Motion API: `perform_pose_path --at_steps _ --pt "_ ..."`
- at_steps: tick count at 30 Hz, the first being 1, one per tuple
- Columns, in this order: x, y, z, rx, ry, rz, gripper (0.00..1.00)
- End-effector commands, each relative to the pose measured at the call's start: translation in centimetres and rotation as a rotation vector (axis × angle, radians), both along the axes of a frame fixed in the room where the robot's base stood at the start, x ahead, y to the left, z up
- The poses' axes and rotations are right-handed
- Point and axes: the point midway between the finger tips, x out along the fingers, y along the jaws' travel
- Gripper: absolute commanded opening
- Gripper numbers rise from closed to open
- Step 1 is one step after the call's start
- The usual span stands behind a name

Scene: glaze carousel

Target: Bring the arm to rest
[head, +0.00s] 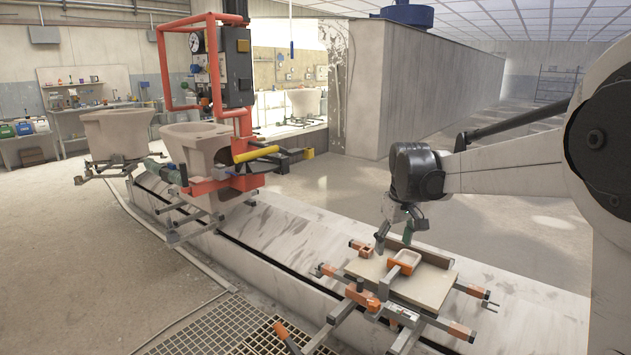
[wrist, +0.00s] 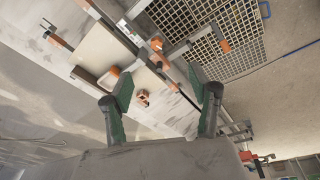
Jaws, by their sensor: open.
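My gripper (head: 394,241) is open and empty at the end of my arm, pointing down above the near carousel fixture. In the wrist view, its two green-padded fingers (wrist: 163,85) stand wide apart with nothing held between them. Below it in the head view is a pale board (head: 427,289) on the fixture, with an orange-rimmed tray-like piece (head: 404,262) on it. A small brown-orange piece (head: 362,249) lies at the board's far left corner. It also seems to show between the fingers in the wrist view (wrist: 142,97), apart from them.
Metal bars with orange clamps (head: 362,297) stick out around the board. A floor grating (head: 235,325) lies at front left. Open floor (head: 480,235) lies beyond the carousel.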

Motion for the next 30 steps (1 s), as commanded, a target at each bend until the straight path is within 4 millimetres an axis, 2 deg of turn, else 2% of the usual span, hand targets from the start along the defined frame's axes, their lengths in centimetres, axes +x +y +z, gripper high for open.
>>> perform_pose_path --at_steps 1,6,15,22,30 --pt "-1.5 0.0 1.4 0.003 -0.014 -0.013 0.56" --pt "-5.8 0.0 4.6 0.014 -0.064 -0.056 0.56" --pt "-13.8 0.0 8.6 0.039 -0.152 -0.134 0.56" --pt "-19.9 0.0 10.2 0.062 -0.219 -0.19 0.56" --pt "-26.8 0.0 10.4 0.095 -0.295 -0.256 0.56"
